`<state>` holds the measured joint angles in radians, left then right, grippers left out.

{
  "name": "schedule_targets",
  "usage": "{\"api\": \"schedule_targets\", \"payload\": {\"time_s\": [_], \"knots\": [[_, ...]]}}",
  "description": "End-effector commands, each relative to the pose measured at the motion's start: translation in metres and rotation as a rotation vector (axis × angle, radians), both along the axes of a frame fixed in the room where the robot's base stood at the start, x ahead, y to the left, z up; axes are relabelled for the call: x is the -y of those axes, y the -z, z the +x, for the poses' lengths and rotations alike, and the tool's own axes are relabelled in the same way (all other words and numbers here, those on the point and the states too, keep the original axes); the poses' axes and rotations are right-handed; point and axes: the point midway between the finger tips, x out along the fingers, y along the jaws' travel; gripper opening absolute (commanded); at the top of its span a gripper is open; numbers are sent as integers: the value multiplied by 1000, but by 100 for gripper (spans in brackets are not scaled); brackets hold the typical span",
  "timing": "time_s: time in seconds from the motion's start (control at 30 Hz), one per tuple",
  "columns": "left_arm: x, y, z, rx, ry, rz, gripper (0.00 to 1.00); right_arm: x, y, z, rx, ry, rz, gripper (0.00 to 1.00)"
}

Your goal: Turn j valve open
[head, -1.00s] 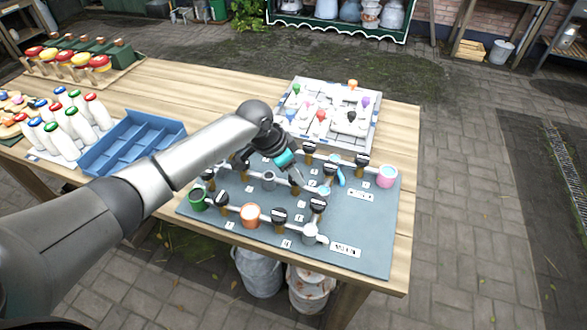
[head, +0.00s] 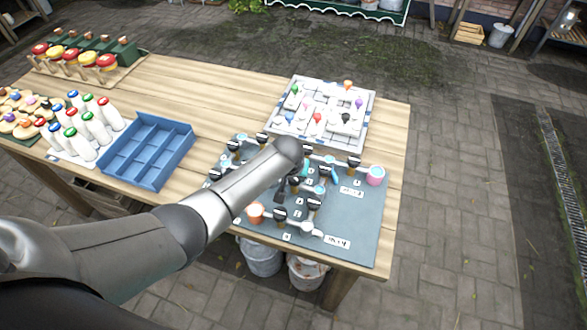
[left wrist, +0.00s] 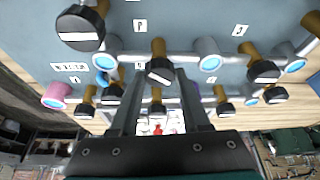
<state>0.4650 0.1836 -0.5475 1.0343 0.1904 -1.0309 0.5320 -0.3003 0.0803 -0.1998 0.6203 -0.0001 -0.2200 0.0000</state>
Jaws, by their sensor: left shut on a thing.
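A grey-blue valve board (head: 362,225) lies on the table, with grey pipes, brass stems and black-capped valve handles. In the left wrist view, the letter J label (left wrist: 240,31) is on the board, upper right of the fingers. My left gripper (left wrist: 158,76) has its two dark fingers on either side of one black-capped valve handle (left wrist: 159,70), shut on it. This handle is between the P label (left wrist: 140,26) and the J label; I cannot tell which letter belongs to it. In the head view, my forearm hides part of the board around the gripper (head: 288,188). My right gripper is not in view.
Neighbouring black handles (left wrist: 264,71) stand close on both sides of the fingers. A white puzzle board (head: 322,112) is behind; a blue tray (head: 146,150) is left.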

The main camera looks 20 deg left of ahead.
Motion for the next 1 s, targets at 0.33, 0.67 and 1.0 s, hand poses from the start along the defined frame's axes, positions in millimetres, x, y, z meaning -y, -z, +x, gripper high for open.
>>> {"api": "schedule_targets", "payload": {"time_s": [0.33, 0.67, 1.0], "knots": [[4, 0, 1, -1, -320, -3, 0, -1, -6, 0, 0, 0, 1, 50], [4, 1, 2, 0, -552, -2, 0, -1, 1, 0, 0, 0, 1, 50], [4, 0, 2, 1, -656, -1, 0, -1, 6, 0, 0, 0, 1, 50]]}}
